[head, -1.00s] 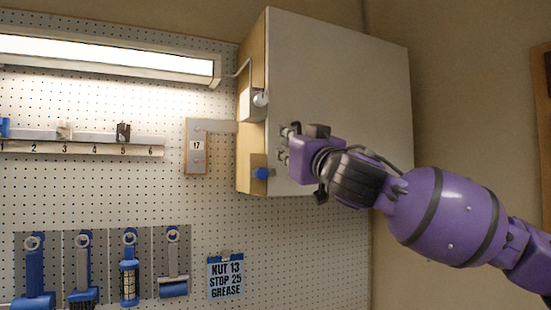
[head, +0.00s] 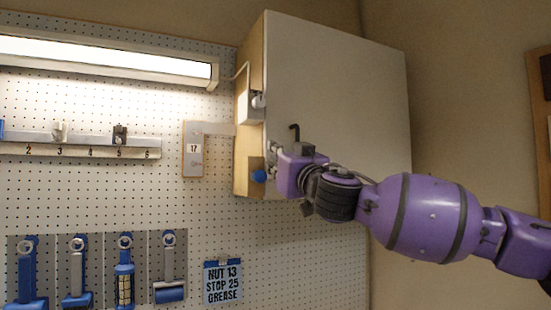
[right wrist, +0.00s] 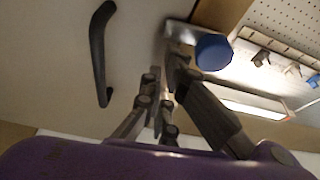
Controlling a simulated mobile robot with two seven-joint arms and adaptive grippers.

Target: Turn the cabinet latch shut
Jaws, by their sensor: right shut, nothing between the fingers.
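The cabinet (head: 335,85) is on the wall with its pale door closed or nearly so. The latch has a blue knob (head: 259,176) at the cabinet's lower left edge. In the right wrist view the blue knob (right wrist: 213,51) sits at the end of a metal piece (right wrist: 180,32). My right gripper (head: 274,159) is shut and empty, in front of the lower left part of the door, just right of the knob. In the right wrist view its fingers (right wrist: 164,88) lie just below and left of the knob; I cannot tell whether they touch the latch.
A black door handle (head: 294,132) stands just above my right gripper. A tag board marked 17 (head: 194,149) and a lit lamp (head: 110,62) are to the left. Tools hang on the pegboard (head: 90,200). The space below the cabinet is clear.

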